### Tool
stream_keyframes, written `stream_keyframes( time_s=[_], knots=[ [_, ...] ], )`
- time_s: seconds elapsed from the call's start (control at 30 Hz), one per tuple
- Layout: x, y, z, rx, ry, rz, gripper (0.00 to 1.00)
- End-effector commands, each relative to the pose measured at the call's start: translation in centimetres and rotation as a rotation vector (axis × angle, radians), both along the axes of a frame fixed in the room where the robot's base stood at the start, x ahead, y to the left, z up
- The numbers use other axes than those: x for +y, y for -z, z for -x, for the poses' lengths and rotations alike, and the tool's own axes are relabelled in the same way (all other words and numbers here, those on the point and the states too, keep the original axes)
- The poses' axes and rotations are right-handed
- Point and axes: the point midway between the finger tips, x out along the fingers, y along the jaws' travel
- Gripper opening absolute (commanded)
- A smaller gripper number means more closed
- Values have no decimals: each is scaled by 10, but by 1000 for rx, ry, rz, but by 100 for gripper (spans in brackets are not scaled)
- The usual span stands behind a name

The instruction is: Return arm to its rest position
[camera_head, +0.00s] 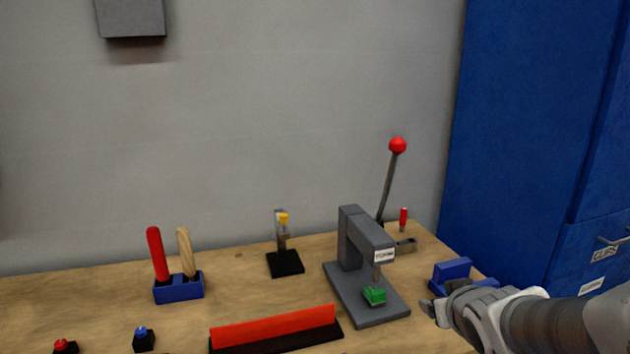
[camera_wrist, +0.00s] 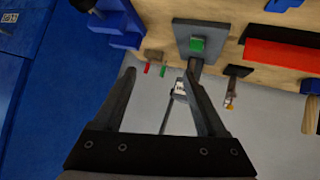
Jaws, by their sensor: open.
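My gripper (camera_head: 440,300) is at the lower right in the head view, at the right end of the bench by a blue block-like fixture (camera_head: 451,271). In the wrist view, my gripper (camera_wrist: 163,78) has its two dark fingers spread apart with nothing between them. The wrist view is upside down. A grey press (camera_head: 358,240) with a red-knobbed lever (camera_head: 397,146) stands left of my gripper. A green piece (camera_head: 374,295) sits on the press base under its ram, and it also shows in the wrist view (camera_wrist: 197,46).
A blue cabinet (camera_head: 540,120) stands close on the right. The wooden bench (camera_head: 240,305) carries a red bar (camera_head: 275,327), a blue holder (camera_head: 180,290) with two handles, a black stand (camera_head: 285,263) and two buttons at the front left. A grey box hangs on the wall.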

Motion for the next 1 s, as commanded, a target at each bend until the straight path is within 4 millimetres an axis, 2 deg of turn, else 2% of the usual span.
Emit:
stream_keyframes(
  time_s=[0.03, 0.2, 0.4, 0.6, 0.73, 1.0],
  knots=[
    [3, -17, 10, 19, 23, 1, 74],
    [18, -43, 54, 133, 86, -39, 74],
    [52, -65, 115, 281, 84, -125, 74],
    [80, -76, 161, 395, 35, -185, 74],
    [87, -77, 173, 425, 19, -200, 74],
    [88, -76, 174, 430, 18, -201, 74]
  ],
)
